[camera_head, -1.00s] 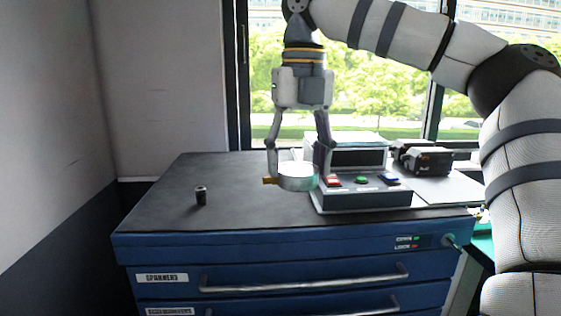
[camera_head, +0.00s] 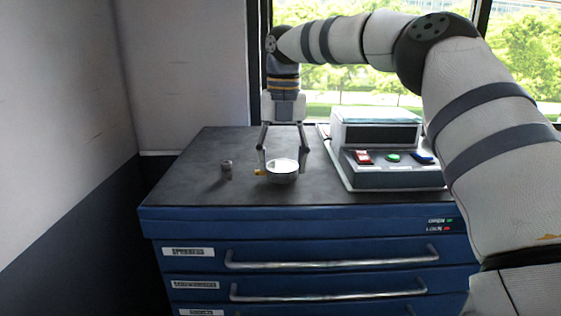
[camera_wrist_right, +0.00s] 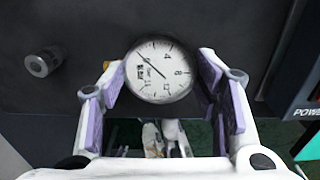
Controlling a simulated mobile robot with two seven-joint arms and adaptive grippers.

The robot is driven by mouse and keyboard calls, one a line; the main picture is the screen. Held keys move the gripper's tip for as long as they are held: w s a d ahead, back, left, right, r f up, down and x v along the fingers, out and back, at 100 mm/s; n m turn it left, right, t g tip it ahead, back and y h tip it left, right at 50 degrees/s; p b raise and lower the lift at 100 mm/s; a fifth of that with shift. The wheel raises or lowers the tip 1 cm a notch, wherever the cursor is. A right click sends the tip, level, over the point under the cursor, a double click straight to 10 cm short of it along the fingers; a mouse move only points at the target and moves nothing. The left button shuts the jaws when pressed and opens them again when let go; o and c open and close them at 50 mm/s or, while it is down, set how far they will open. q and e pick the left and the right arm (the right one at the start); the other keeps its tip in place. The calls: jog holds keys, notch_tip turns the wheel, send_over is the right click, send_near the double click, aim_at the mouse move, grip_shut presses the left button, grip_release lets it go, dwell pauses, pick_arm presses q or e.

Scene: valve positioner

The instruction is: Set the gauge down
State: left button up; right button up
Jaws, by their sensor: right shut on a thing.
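The gauge (camera_head: 282,175) is a round silver-rimmed dial with a brass stub on its left side, over the dark top of the blue tool cabinet (camera_head: 300,222). My right gripper (camera_head: 283,163) points down with its two fingers on either side of the gauge, shut on it. The gauge is upright, face up, at or very near the cabinet top; I cannot tell if it touches. In the right wrist view the white dial (camera_wrist_right: 160,70) with its numbers and needle shows between the purple finger pads. My left gripper is not in view.
A small dark cylinder (camera_head: 226,169) stands left of the gauge. A grey control box (camera_head: 385,170) with red, green and blue buttons is to the right. The cabinet top is clear behind and in front of the gauge. Walls stand at the left, a window behind.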

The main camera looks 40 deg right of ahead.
aim_at(284, 164)
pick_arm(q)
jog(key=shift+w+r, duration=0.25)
pick_arm(e)
jog(key=shift+f, duration=0.15)
jog(key=shift+f, duration=0.15)
jog(key=o, duration=1.3)
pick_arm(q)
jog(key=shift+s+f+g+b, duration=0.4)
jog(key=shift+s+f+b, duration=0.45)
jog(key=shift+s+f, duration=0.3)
pick_arm(e)
jog(key=shift+s+d+r, duration=0.1)
jog(key=shift+r, duration=2.95)
jog(key=shift+s+r, duration=0.1)
jog(key=shift+r, duration=2.95)
